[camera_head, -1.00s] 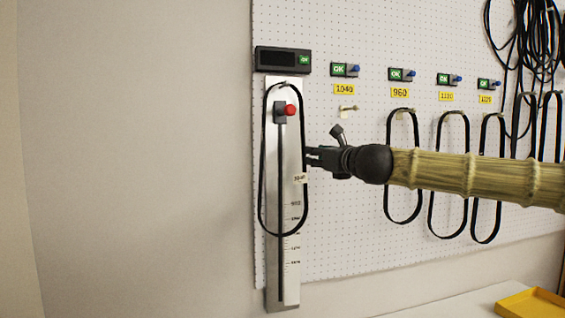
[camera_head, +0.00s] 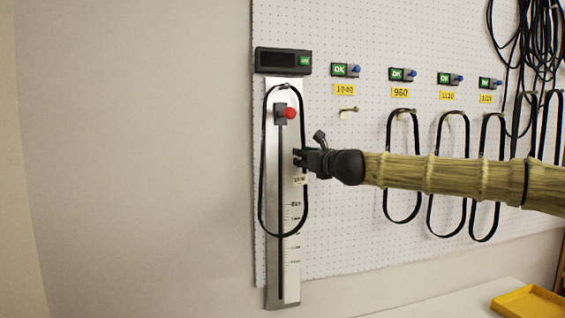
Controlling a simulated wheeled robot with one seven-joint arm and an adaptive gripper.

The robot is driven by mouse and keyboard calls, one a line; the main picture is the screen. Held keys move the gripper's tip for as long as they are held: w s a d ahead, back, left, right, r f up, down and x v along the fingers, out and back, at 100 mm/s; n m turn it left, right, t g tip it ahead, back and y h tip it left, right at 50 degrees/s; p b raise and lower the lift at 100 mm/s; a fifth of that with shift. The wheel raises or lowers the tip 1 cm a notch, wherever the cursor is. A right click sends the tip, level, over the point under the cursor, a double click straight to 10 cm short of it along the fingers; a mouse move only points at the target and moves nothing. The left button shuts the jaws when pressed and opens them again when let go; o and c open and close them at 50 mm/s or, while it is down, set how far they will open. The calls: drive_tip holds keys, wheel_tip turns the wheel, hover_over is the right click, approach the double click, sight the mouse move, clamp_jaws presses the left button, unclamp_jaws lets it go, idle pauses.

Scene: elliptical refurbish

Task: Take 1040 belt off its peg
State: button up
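A black belt loop (camera_head: 262,165) with a small white tag (camera_head: 300,180) hangs on the tall metal measuring gauge (camera_head: 273,285); the tag's print is too small to read surely. The peg (camera_head: 348,111) under the yellow 1040 label (camera_head: 345,90) is bare. My gripper (camera_head: 298,158) comes from the right, at the belt's right strand, just above the tag. Its fingertips overlap the strand in this view. I cannot tell whether they are open or closed around it.
A red knob (camera_head: 290,113) sits on the gauge's slider, under a dark display box (camera_head: 283,61). Other belts hang right, including one under the 960 label (camera_head: 400,92), behind my arm. A yellow tray (camera_head: 530,303) lies at bottom right. The wall left of the gauge is clear.

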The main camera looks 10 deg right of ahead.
clamp_jaws()
idle(0.4)
drive_tip(key=shift+r+b, duration=0.55)
drive_tip(key=shift+r, duration=0.8)
drive_tip(key=a+r+b+v, duration=0.1)
drive_tip(key=b+v, duration=0.3)
drive_tip(key=v, duration=1.2)
drive_tip(key=shift+r, duration=0.6)
drive_tip(key=shift+s, duration=0.1)
